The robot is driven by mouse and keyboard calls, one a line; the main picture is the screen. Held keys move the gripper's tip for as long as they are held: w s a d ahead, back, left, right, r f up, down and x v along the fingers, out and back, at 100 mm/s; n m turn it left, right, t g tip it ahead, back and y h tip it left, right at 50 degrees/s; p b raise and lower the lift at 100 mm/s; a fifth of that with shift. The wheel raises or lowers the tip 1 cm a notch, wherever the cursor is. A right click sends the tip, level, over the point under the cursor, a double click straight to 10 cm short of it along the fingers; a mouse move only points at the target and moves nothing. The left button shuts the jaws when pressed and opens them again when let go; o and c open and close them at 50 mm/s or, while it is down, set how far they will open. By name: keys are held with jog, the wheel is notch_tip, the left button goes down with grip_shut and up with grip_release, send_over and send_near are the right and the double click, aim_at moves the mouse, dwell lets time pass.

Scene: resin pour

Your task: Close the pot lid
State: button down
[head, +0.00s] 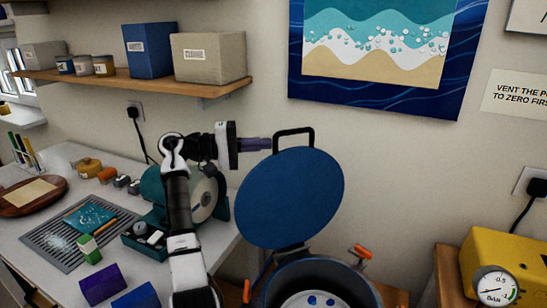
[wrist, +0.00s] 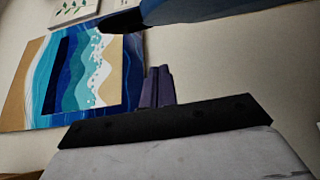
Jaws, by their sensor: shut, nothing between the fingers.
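The pot (head: 318,276) is dark blue-grey and stands at the bottom centre of the head view. Its round blue lid (head: 291,198) stands open, tilted up behind the pot, with a black handle (head: 294,131) at its top. Orange clamps (head: 363,252) sit on the pot's rim. My gripper (head: 268,144) is shut and empty, its purple fingers pointing right towards the lid's upper left, near the handle. I cannot tell if they touch it. The shut fingers also show in the wrist view (wrist: 157,88), with the dark lid edge (wrist: 200,12) above them.
A workbench (head: 215,255) to the left holds a green grinder-like machine (head: 155,190), a grey mat (head: 65,240) and coloured blocks (head: 102,285). A shelf (head: 130,83) with boxes hangs above. A yellow pump (head: 515,262) with a gauge stands at right. The wall carries a wave picture (head: 375,100).

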aim_at(275, 150)
jog(key=shift+s+d+b, duration=1.7)
jog(key=shift+d, duration=0.05)
jog(key=shift+s+d, duration=0.1)
jog(key=shift+d, duration=0.05)
